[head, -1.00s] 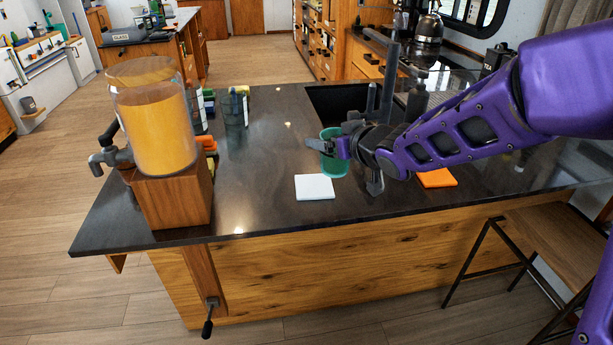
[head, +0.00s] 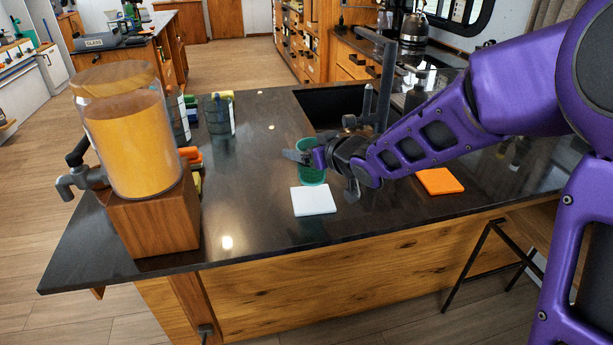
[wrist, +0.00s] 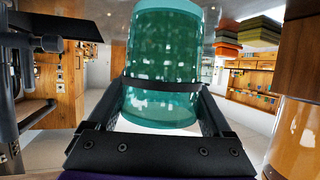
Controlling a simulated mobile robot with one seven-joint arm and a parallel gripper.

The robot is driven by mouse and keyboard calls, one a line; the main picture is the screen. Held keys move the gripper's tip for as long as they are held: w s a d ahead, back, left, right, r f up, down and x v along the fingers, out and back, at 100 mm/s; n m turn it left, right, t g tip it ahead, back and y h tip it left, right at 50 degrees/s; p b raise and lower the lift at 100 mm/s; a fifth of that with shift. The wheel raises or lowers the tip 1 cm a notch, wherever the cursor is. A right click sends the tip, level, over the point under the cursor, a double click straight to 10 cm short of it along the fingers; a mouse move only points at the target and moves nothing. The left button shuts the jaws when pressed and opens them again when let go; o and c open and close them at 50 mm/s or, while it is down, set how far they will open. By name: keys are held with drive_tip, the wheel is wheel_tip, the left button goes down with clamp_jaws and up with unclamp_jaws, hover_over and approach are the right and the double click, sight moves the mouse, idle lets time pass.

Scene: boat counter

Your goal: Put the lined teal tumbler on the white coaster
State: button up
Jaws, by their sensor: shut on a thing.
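The teal tumbler (head: 312,173) is upright over the counter, just behind the white coaster (head: 313,201) in the head view. I cannot tell whether its base touches the counter. My gripper (head: 308,156) is shut around the tumbler's side, coming from the right. In the wrist view, the translucent teal tumbler (wrist: 165,55) fills the space between both fingers (wrist: 163,100), and a patterned wall shows. The wrist picture looks upside down. The white coaster is square, flat and bare.
An orange coaster (head: 439,181) lies to the right under my arm. A drink dispenser (head: 139,150) on a wooden block stands at the left. A dark container (head: 219,114) stands farther back. A sink (head: 332,103) lies behind the tumbler. The counter (head: 255,190) left of the coaster is clear.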

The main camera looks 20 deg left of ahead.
sight(320, 172)
wheel_tip(320, 172, down, 5)
drive_tip(key=shift+b, duration=0.75)
drive_tip(key=shift+f, duration=0.15)
drive_tip(key=o, duration=1.6)
drive_tip(key=shift+r, duration=0.25)
drive_tip(key=shift+p+v, duration=1.4)
drive_tip(key=shift+v, duration=4.6)
